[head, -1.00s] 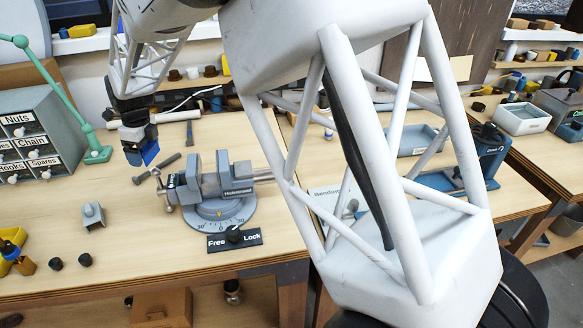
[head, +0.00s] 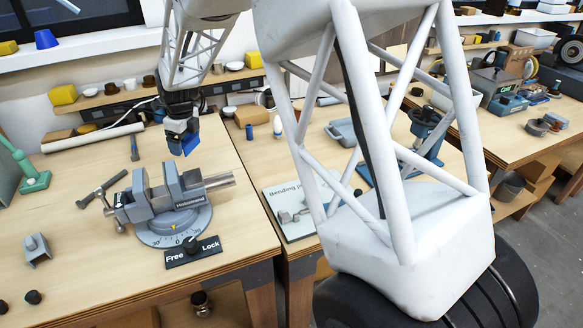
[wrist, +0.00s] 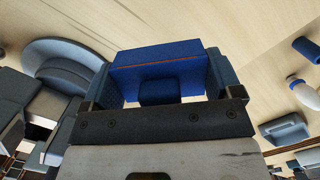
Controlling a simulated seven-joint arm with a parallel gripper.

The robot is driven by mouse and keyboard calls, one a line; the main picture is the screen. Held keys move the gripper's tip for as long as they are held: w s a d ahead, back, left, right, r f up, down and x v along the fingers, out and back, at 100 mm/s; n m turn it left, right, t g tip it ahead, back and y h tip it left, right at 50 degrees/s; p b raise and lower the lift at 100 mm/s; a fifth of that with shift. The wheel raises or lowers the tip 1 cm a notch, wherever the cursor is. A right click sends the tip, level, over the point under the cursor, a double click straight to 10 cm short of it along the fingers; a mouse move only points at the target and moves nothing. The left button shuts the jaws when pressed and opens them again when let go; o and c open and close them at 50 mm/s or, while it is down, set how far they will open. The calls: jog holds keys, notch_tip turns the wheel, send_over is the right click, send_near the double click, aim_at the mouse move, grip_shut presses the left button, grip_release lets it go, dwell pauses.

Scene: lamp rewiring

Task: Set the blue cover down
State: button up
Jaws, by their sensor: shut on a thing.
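The blue cover (head: 190,144) is held by my gripper (head: 184,140), above the wooden bench and behind the grey vise. In the wrist view, the blue cover (wrist: 165,64) sits between the two fingers of my gripper (wrist: 165,82), which press on its left and right sides. The cover is in the air, apart from the bench in the head view. Its underside is hidden.
A grey vise (head: 172,200) on a round base stands in front of the cover, with a Free/Lock plate (head: 192,252) before it. A hammer (head: 134,148) and a grey bracket (head: 36,250) lie to the left. Bare bench shows at the left.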

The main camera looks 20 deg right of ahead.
jog(key=s+d+m, duration=0.1)
jog(key=d+m, duration=0.2)
jog(key=d, duration=1.3)
jog(key=m, duration=0.2)
send_over(290, 166)
jog(key=shift+s+d+f, duration=0.1)
jog(key=shift+f, duration=0.4)
jog(key=shift+s+d+f, duration=0.1)
jog(key=shift+f, duration=0.4)
jog(key=shift+f, duration=0.15)
jog(key=shift+f, duration=3)
jog(key=shift+f, duration=1.9)
